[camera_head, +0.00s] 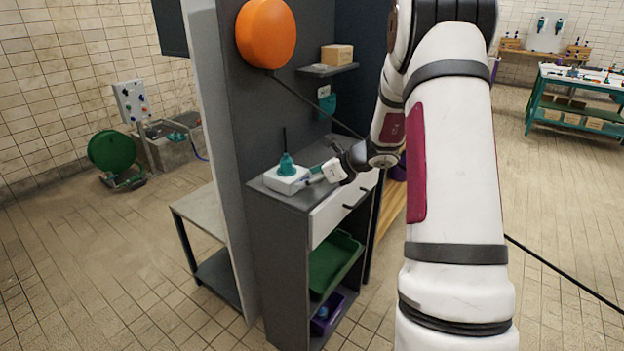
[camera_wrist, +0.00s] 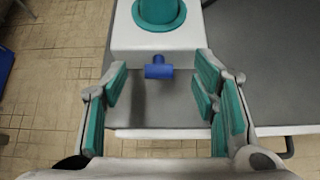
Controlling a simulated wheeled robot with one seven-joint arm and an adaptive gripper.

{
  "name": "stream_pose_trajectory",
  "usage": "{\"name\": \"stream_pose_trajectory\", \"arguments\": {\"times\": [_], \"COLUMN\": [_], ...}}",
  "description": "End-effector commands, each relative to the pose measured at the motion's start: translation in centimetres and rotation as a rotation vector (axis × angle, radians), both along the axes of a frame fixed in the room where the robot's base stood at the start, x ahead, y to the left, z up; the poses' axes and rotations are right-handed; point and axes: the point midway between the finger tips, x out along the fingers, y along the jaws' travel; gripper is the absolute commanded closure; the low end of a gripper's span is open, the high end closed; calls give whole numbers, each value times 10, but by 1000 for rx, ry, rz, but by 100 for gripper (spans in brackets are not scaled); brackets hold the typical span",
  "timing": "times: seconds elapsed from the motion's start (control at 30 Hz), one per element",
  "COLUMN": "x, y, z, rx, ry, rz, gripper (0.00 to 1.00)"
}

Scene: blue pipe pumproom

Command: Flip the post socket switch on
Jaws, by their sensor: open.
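The post socket is a white box (camera_head: 284,184) with a teal round socket (camera_head: 287,166) on top, and a thin dark post rises from it. It sits on the grey cabinet top. In the wrist view the white box (camera_wrist: 160,38) and the teal socket (camera_wrist: 158,12) are at the top. A blue switch (camera_wrist: 158,70) sticks out of the near face of the box. My gripper (camera_wrist: 161,80) is open, with teal-padded fingers on either side of the switch and a gap on both sides. In the head view my gripper (camera_head: 325,172) is close beside the box; the switch is hard to make out there.
The grey cabinet top (camera_wrist: 258,65) extends to the right of the box. A dark upright panel (camera_head: 240,115) stands behind, carrying an orange disc (camera_head: 265,33) and a shelf with a cardboard box (camera_head: 337,54). A drawer (camera_head: 340,210) and green bin (camera_head: 333,262) are below.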

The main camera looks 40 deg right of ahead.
Motion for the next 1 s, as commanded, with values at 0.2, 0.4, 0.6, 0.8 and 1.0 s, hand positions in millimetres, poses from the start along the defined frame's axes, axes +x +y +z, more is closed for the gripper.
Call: {"name": "stream_pose_trajectory", "arguments": {"times": [0.2, 0.4, 0.6, 0.8, 1.0], "x": [-4, -28, -59, -81, -90], "y": [-1, -11, -22, -30, -32], "z": [4, 24, 48, 65, 72], "rx": [-1, -1, -2, -1, -1], "ry": [0, -2, -2, -1, 0], "rz": [1, -2, -2, -2, 1], "gripper": [46, 46, 46, 46, 46]}}
